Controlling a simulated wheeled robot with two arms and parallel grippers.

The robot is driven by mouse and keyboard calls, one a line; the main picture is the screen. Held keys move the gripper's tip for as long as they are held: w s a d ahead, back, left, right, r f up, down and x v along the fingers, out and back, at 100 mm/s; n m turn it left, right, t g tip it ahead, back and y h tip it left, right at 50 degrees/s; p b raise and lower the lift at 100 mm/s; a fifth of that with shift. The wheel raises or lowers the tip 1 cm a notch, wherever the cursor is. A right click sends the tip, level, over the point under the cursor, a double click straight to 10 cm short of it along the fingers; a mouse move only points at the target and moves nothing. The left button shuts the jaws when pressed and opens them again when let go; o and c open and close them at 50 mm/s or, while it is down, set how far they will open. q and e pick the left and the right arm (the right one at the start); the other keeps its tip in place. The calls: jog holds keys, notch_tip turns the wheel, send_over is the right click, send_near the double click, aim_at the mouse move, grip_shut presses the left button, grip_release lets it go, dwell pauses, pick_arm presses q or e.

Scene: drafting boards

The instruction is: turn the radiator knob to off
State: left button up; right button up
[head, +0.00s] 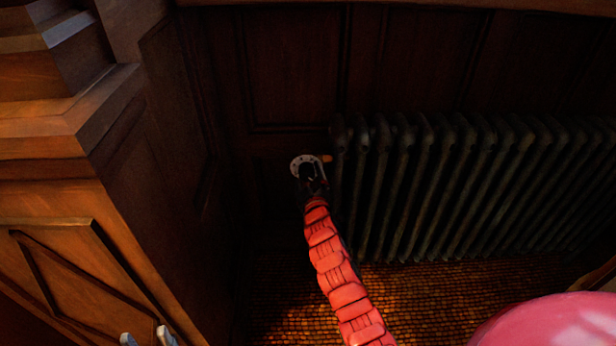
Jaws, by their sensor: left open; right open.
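The radiator knob (297,163) shows as a pale round dial with dark marks on its rim, at the left end of the dark ribbed radiator (450,185). My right gripper (310,171), at the end of the red arm, is at the knob, with its dark open fingers in front of the dial. It covers the dial's centre and lower part, so the knob's setting cannot be read. I cannot tell whether the fingers touch it. My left gripper (147,338) shows only as two pale, parted fingertips at the bottom left edge, open and away from the knob.
A short copper-coloured pipe (327,158) joins the dial to the radiator. Dark wood panelling (290,70) stands behind. A carved wooden cabinet (50,220) fills the left side. The small-tiled floor (420,290) below the radiator is clear.

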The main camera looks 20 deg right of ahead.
jog(key=s+a+r, duration=0.1)
jog(key=s+a, duration=0.1)
jog(key=s, duration=1.5)
jog(key=shift+a+r+p, duration=0.15)
jog(key=shift+a+p, duration=0.05)
jog(key=shift+p, duration=0.25)
jog(key=shift+w+a, duration=0.1)
